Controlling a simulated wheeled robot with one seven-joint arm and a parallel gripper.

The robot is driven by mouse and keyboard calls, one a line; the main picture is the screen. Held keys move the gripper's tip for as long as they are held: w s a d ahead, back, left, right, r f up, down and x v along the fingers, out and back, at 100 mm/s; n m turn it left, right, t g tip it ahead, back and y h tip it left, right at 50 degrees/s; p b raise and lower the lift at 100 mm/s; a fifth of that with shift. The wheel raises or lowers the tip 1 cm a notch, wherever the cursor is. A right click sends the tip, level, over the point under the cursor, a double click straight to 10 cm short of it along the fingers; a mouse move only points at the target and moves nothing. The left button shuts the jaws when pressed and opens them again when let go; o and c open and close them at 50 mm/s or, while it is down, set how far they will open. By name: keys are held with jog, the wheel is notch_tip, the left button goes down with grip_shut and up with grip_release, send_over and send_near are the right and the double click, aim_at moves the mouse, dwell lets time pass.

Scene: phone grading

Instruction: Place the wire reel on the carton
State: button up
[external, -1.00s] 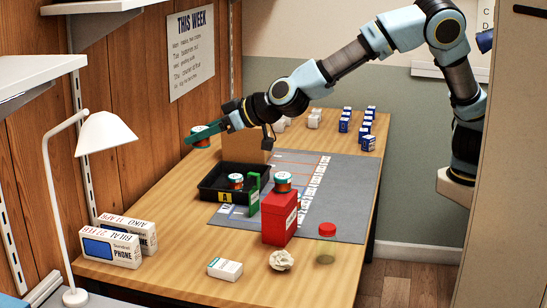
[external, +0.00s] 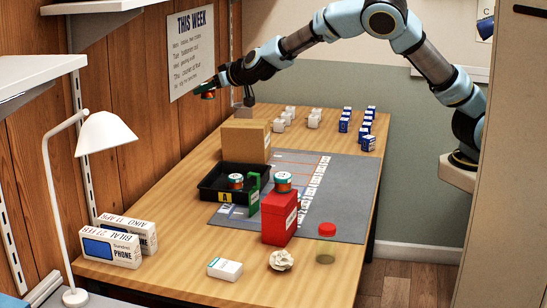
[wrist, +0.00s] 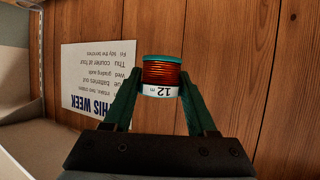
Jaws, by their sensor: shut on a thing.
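My gripper (external: 206,90) is shut on a wire reel (wrist: 162,72) with copper-coloured wire, teal rims and a white label reading 12. In the wrist view the reel sits between the fingertips (wrist: 160,88). In the external view the held reel (external: 209,96) is partly hidden by the fingers, in the air near the wood wall. The brown carton (external: 240,138) stands on the table, lower and to the right of the gripper, with nothing seen on its top.
A black tray (external: 205,194) holding a reel (external: 236,181) is in front of the carton. Another reel (external: 283,180) stands on a red box (external: 279,220). A green piece (external: 254,193) stands between them. Small white and blue boxes (external: 369,144) stand at the table's far end.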

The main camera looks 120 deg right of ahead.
jog(key=s+d+m+g+p, duration=0.1)
jog(key=s+d+m+g, duration=0.1)
jog(key=s+d, duration=0.8)
jog(key=m+g+p, duration=0.2)
send_over(245, 121)
notch_tip(245, 121, down, 2)
jog(key=shift+h, duration=0.3)
notch_tip(245, 121, down, 14)
jog(key=shift+w+p, duration=0.1)
jog(key=shift+p, duration=0.3)
jog(key=o, duration=1.4)
jog(key=shift+c, duration=0.2)
jog(key=shift+r, duration=0.1)
